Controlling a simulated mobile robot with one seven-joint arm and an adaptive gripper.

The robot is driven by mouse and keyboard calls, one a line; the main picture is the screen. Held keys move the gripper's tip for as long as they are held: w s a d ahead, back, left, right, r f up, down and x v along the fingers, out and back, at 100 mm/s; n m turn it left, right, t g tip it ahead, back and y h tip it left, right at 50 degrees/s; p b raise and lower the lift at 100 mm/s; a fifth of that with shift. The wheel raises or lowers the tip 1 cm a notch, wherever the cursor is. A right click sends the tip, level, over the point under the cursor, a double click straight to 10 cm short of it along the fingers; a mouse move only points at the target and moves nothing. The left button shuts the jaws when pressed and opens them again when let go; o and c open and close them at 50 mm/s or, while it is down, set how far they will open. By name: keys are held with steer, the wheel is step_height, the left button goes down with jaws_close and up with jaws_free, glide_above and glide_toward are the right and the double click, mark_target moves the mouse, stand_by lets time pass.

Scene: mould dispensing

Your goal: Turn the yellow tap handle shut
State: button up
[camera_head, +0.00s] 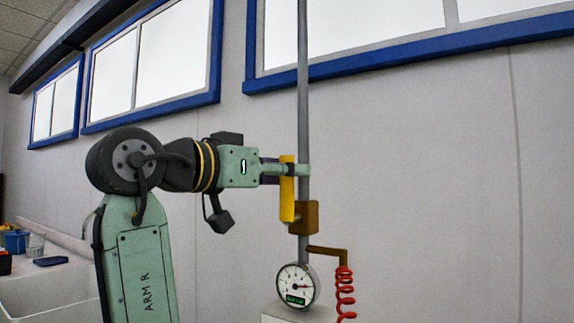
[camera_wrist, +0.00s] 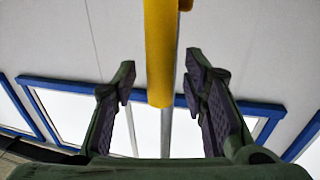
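The yellow tap handle (camera_head: 287,196) stands upright beside the grey vertical pipe (camera_head: 303,100), just above the brown valve block (camera_head: 304,218). My gripper (camera_head: 298,170) reaches it from the left, level with the handle's upper part. In the wrist view the yellow handle (camera_wrist: 159,45) comes down from the top edge between the two dark finger pads. My gripper (camera_wrist: 160,82) is open, with a visible gap on both sides of the handle. The pipe shows behind the handle. Whether any part touches the handle cannot be told.
A round gauge (camera_head: 297,286) sits below the valve block, with a brown spout and a red coiled hose (camera_head: 345,292) to its right. A sink (camera_head: 50,290) with a blue container (camera_head: 16,242) is at lower left.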

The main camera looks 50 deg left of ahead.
steer(key=shift+w+a, duration=0.1)
steer(key=shift+w, duration=0.35)
steer(key=shift+c, duration=0.2)
jaws_close()
stand_by(0.5)
